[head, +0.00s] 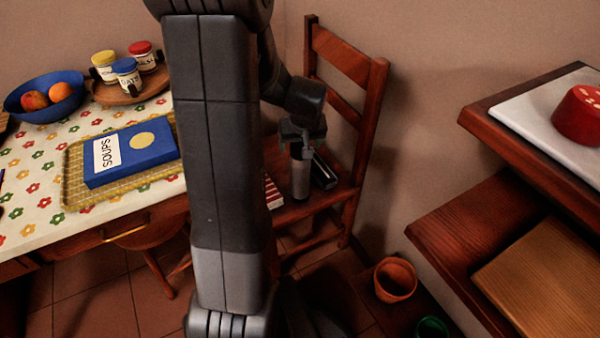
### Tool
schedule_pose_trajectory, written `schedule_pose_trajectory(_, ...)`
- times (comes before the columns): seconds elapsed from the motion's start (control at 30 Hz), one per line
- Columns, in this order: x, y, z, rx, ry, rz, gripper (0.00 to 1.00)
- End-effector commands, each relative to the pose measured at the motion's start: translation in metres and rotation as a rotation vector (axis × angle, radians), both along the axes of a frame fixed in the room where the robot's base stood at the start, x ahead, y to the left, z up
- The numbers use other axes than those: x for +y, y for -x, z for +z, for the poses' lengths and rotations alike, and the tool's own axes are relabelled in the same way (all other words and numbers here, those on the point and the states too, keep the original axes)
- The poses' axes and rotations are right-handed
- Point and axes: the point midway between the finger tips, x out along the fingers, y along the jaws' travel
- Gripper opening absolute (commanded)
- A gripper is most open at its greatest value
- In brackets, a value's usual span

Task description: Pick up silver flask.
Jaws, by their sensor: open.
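The silver flask (301,180) stands upright on the seat of a wooden chair (343,190). My gripper (302,146) is directly above it, pointing down, with its fingers at the level of the flask's top. The gripper is open. The flask's top is partly hidden by the gripper, and I cannot tell whether the fingers touch it.
A dark cylindrical object (325,171) is close to the flask's right. A red-and-white striped item (272,192) is at its left, partly hidden by my arm. The patterned table (40,225) is at left, wooden shelves (445,215) at right.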

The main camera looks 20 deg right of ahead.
Motion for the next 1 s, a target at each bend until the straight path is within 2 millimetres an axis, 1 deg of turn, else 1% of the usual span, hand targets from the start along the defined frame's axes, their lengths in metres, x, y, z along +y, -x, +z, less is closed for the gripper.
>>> schedule_pose_trajectory(0.03,-0.0004,-0.0023,-0.0075,0.001,0.000,0.000,0.76)
schedule_pose_trajectory(0.07,-0.0005,-0.0031,-0.0092,0.001,0.000,0.000,0.76)
schedule_pose_trajectory(0.27,-0.0008,-0.0040,-0.0093,0.000,0.000,0.001,0.76)
schedule_pose_trajectory(0.3,-0.0009,-0.0040,-0.0092,0.000,0.000,0.001,0.74)
schedule_pose_trajectory(0.37,-0.0010,-0.0040,-0.0091,0.000,0.000,0.001,0.62)
schedule_pose_trajectory(0.4,-0.0010,-0.0040,-0.0091,0.000,0.000,0.000,0.54)
schedule_pose_trajectory(0.47,-0.0010,-0.0040,-0.0091,0.000,0.000,0.000,0.42)
schedule_pose_trajectory(0.6,-0.0010,-0.0040,-0.0090,0.000,0.000,0.001,0.15)
schedule_pose_trajectory(0.67,-0.0009,-0.0039,-0.0089,0.000,0.000,0.001,0.03)
schedule_pose_trajectory(0.7,-0.0009,-0.0039,-0.0089,0.000,0.000,0.001,0.00)
schedule_pose_trajectory(0.93,-0.0012,-0.0043,-0.0074,-0.002,0.002,0.001,0.00)
schedule_pose_trajectory(1.0,-0.0014,-0.0046,-0.0032,-0.003,0.002,0.001,0.00)
